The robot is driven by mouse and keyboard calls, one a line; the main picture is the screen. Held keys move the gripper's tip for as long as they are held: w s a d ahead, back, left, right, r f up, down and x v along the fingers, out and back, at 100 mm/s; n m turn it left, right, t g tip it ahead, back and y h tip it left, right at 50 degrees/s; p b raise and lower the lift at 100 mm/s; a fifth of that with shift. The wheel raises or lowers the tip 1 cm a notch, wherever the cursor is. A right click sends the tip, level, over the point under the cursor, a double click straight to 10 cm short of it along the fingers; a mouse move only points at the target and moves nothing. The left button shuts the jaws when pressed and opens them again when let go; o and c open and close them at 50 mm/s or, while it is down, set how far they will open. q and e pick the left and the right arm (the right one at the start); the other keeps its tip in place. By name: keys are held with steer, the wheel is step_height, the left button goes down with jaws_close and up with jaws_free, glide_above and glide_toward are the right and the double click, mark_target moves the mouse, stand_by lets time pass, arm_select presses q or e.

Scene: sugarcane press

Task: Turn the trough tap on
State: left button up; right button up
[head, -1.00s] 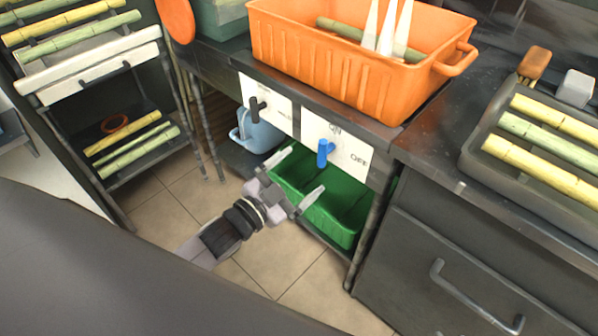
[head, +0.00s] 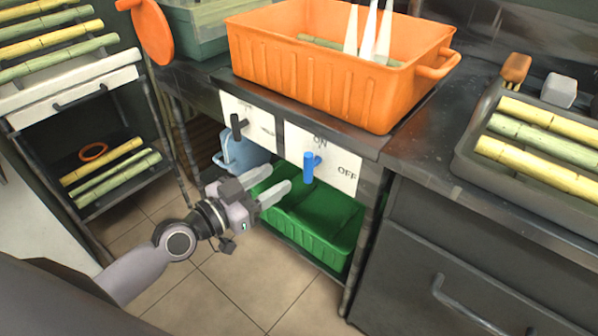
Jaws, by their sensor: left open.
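A blue tap handle (head: 309,168) stands out, roughly upright, from a white panel (head: 345,177) marked ON at the top and OFF at the right. A black tap handle (head: 238,126) sits on a second white panel (head: 262,122) to its left. The orange trough (head: 330,85) stands on the counter above both panels. My left gripper (head: 279,179) is open and empty, with its fingers pointing right. Its fingertips are just left of the blue handle in the picture, and I see no contact. My right gripper is not in view.
A green bin (head: 320,235) stands under the blue tap, and a light blue jug (head: 240,155) under the black one. A dark drawer cabinet (head: 450,270) is at the right. A rack with cane (head: 103,160) is at the left. Tiled floor is clear between.

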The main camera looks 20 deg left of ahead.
mark_target(313, 164)
arm_select(q)
steer(key=d+p+x, duration=0.1)
steer(key=x, duration=0.6)
steer(key=shift+s+r+h, duration=0.3)
steer(key=shift+r+h, duration=0.1)
steer(key=shift+a, duration=0.1)
jaws_close()
